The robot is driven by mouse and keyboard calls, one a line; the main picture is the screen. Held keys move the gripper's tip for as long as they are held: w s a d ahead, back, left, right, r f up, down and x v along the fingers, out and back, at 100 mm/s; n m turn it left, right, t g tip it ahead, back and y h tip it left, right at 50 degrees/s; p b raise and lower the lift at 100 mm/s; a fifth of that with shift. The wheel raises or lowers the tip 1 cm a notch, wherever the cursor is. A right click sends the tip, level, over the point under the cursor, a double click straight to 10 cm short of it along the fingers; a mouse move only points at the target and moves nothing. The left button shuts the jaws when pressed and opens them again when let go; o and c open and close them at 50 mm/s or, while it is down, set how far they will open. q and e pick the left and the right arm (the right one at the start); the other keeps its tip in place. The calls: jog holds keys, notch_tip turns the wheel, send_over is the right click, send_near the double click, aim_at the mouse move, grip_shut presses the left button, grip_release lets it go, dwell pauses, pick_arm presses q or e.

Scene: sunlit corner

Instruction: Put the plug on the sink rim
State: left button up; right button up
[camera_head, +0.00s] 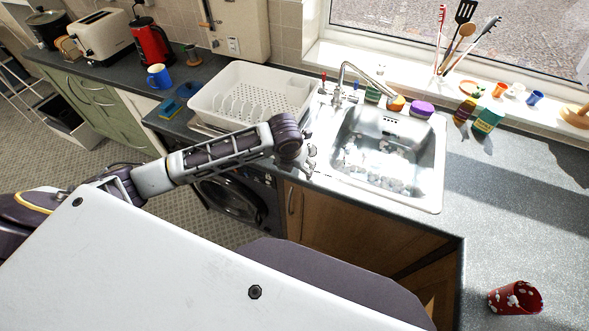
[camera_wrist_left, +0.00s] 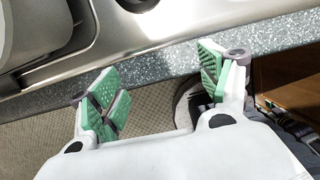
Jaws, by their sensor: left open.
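The steel sink (camera_head: 437,180) is set in the counter below the window, and its rim also shows in the wrist view (camera_wrist_left: 60,80). I cannot make out the plug for sure. A dark round shape (camera_wrist_left: 136,4) at the top edge of the wrist view lies on the steel, cut off by the frame; I cannot tell whether it is the plug or a hole. My left gripper (camera_head: 310,160) is by the sink's front left edge, partly hidden behind its wrist. In the wrist view its green-padded fingers (camera_wrist_left: 160,85) are apart with nothing between them.
A white dish rack (camera_head: 250,92) stands left of the basin, near my left arm. The tap (camera_head: 345,78) rises behind it. A sponge, scrubber and small boxes line the back. The right counter has free room.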

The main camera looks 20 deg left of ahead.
pick_arm(q)
jog(key=shift+s, duration=0.5)
